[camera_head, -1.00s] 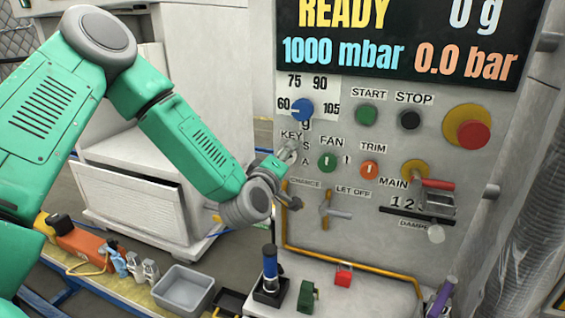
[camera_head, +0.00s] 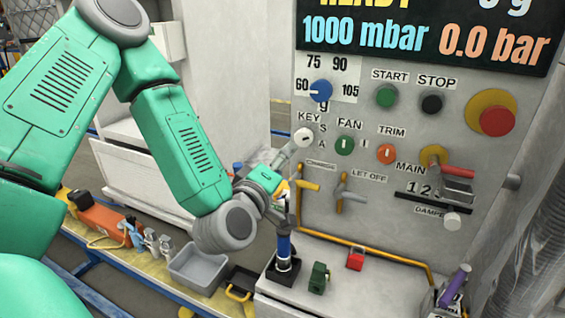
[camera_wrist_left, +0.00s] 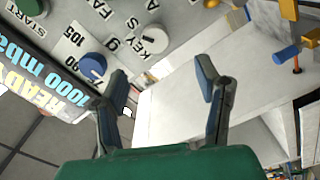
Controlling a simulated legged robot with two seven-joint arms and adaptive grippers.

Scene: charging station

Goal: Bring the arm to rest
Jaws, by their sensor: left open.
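My left arm is green with grey joints and comes in from the left in the head view. Its gripper (camera_head: 275,178) is in front of the panel's left edge, left of the white KEY knob (camera_head: 303,137) and above the blue-topped tool (camera_head: 284,250). In the left wrist view the gripper (camera_wrist_left: 168,90) shows two dark fingers spread apart with nothing between them. The KEY knob also shows in that view (camera_wrist_left: 153,38), beyond the fingertips, with the blue dial (camera_wrist_left: 92,65) near the left finger. My right gripper is in neither view.
The control panel (camera_head: 385,215) stands at right, with levers and buttons sticking out. A ledge holds a green block (camera_head: 318,278) and a red block (camera_head: 355,260). A grey bin (camera_head: 196,268) and an orange tool (camera_head: 100,215) are on the low bench at left.

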